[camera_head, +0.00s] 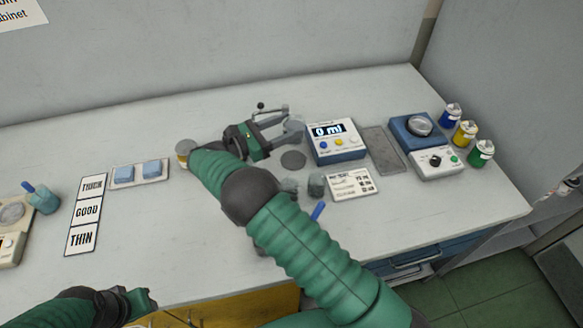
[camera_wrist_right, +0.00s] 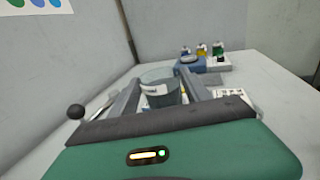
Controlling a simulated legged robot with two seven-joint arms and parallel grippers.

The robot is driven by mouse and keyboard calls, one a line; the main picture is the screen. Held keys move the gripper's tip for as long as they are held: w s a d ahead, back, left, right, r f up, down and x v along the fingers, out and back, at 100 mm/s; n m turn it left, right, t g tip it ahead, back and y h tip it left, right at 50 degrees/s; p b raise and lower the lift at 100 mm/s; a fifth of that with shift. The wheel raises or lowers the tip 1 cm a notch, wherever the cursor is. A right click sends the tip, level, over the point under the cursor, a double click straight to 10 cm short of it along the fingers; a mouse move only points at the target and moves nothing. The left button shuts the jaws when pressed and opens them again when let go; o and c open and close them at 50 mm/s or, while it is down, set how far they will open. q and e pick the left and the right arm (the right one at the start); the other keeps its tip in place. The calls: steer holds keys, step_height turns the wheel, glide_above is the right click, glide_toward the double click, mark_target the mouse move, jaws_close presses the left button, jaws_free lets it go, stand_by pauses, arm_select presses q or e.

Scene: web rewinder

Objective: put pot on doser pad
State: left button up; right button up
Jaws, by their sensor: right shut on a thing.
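My right gripper (camera_head: 283,126) is shut on a grey pot (camera_head: 296,129) and holds it to the left of the doser. The pot also shows between both fingers in the right wrist view (camera_wrist_right: 163,92). The doser (camera_head: 336,143) is a white and blue box with a "0 ml" display. A dark round pad (camera_head: 293,160) lies on the bench, left of the doser and nearer to me than the pot. The pot appears off this pad; its exact height is unclear. My left gripper (camera_head: 138,302) is at the lower left, away from these things; its jaw opening is unclear.
A grey rectangular mat (camera_head: 381,150), a blue device (camera_head: 419,130) and several coloured jars (camera_head: 465,134) stand to the right. A small grey cup (camera_head: 316,186) and a printed card (camera_head: 351,184) lie nearer me. Blue blocks (camera_head: 152,169) and a THICK/GOOD/THIN card (camera_head: 86,213) are left.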

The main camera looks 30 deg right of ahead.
step_height(320, 180, down, 9)
steer(key=shift+f+b, duration=0.1)
steer(key=shift+b, duration=0.25)
steer(key=o, duration=1.5)
